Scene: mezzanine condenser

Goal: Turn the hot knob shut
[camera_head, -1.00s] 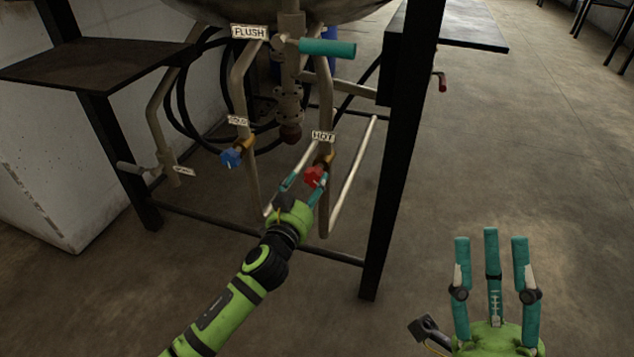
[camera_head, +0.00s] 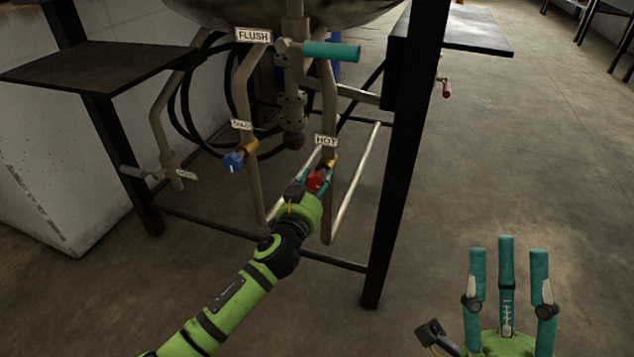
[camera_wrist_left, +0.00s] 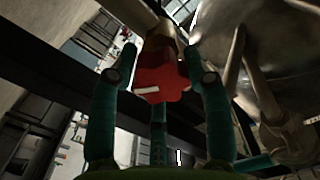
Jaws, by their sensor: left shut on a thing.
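The red hot knob (camera_head: 317,180) sits on a brass valve on a pipe, under the HOT label (camera_head: 326,141). My left gripper (camera_head: 316,182) is at the knob, its fingers around it and shut on it. In the left wrist view the red knob (camera_wrist_left: 162,77) has a white mark on its face and stands between my teal fingers (camera_wrist_left: 158,85). Part of the knob is hidden by the gripper in the head view. My right gripper (camera_head: 508,270) is open and empty, fingers spread upward, at the lower right.
A blue knob (camera_head: 234,161) is on the pipe to the left, under the COLD label. A teal handle (camera_head: 331,51) is near the FLUSH label (camera_head: 253,36). A black frame post (camera_head: 401,150) stands right of the hot knob. Open floor lies further right.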

